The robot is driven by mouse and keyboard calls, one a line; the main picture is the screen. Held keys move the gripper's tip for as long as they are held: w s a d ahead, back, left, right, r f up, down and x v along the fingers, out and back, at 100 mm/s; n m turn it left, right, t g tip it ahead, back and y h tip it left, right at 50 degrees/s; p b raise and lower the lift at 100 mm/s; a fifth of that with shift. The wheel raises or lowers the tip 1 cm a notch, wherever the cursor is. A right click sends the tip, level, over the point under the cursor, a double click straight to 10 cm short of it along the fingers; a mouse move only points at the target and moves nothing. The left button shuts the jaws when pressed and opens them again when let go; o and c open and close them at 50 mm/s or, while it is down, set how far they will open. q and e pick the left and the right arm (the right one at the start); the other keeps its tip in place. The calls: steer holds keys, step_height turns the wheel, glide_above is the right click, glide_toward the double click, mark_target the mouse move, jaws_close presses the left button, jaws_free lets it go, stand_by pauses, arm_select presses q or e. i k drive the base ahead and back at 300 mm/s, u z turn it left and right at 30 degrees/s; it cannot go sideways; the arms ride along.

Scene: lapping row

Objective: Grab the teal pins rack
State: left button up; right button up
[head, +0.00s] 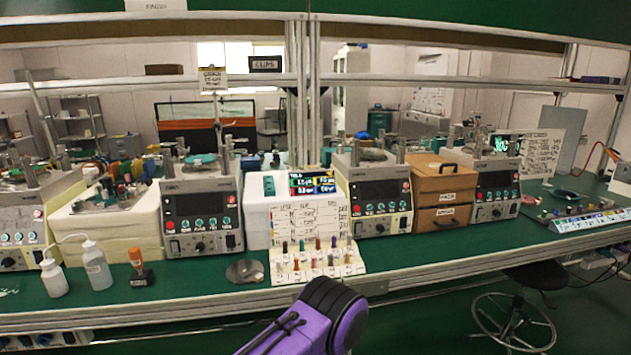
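A cream rack (345,264) stands near the bench's front edge, right of centre, with several small pins upright in it. The pins look teal, orange, red and dark; their exact colours are hard to tell at this size. A lettered white card stands right behind the rack. A small teal block (268,186) sits on a white box behind it to the left. Neither gripper's fingers show.
The green bench (200,296) holds lapping machines (200,215), a wooden drawer box (443,190), two white squeeze bottles (97,265), an orange-and-black bottle (137,268) and a grey disc (245,270). A stool (515,320) stands at lower right.

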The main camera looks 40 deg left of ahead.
mark_target(269, 191)
steer(key=u, duration=0.2)
steer(key=i, duration=0.95)
steer(key=u, duration=0.5)
